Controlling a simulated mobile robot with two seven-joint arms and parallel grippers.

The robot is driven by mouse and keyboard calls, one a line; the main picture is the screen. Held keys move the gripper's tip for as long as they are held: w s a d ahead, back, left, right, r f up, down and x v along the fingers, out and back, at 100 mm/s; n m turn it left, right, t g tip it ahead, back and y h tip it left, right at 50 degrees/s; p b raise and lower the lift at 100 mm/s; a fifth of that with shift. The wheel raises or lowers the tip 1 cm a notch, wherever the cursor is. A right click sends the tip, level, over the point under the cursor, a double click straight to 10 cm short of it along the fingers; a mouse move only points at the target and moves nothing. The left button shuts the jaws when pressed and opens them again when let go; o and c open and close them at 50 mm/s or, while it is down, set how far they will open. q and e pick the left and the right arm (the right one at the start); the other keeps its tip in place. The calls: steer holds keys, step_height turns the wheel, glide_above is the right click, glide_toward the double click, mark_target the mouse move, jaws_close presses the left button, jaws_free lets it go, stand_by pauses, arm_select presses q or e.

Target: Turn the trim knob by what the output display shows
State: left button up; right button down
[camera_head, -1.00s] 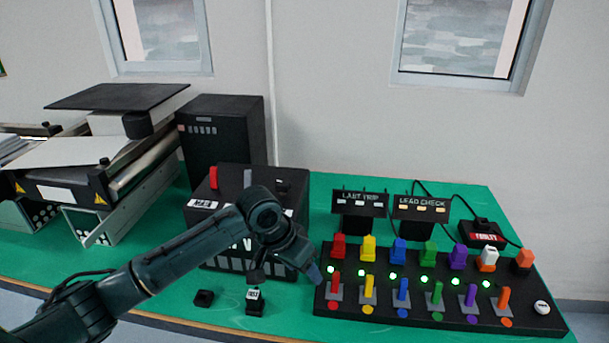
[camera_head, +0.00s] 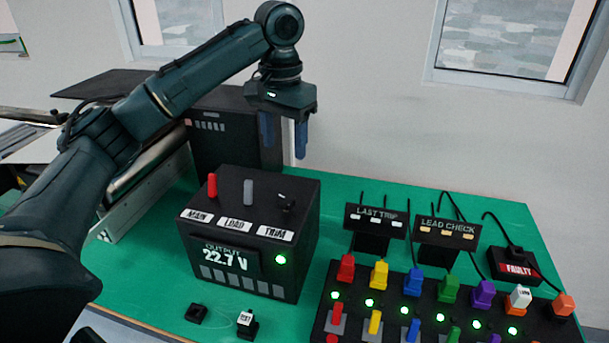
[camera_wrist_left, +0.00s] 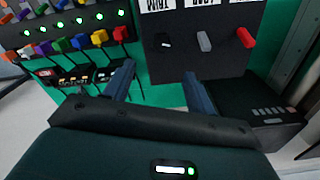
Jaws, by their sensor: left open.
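The black power box (camera_head: 305,232) stands on the green table. Its output display (camera_head: 226,258) reads 22.7 V, with a green light lit beside it. On its top are a red MAIN lever (camera_head: 212,187), a grey LOAD lever (camera_head: 248,192) and the black trim knob (camera_head: 286,203) behind the TRIM label. The knob also shows in the left wrist view (camera_wrist_left: 165,44). My left gripper (camera_head: 284,138) is open and empty, pointing down, above and behind the box, apart from the knob. In the left wrist view its two fingers (camera_wrist_left: 160,88) are spread. My right gripper is not in view.
A black panel (camera_head: 390,290) with coloured plugs and green lights lies at the right. Behind it stand the LAST TRIP sign (camera_head: 376,217), the LOAD CHECK sign (camera_head: 447,232) and a FAULTY box (camera_head: 515,265). Two small black pieces lie before the power box. A conveyor is at left.

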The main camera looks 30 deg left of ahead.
mark_target(286, 198)
arm_select(q)
step_height(286, 198, down, 12)
steer(key=shift+a+f, duration=0.15)
steer(key=shift+f, duration=0.1)
stand_by(0.5)
steer(key=shift+c, duration=0.2)
steer(key=c, duration=1)
steer(key=shift+o, duration=0.2)
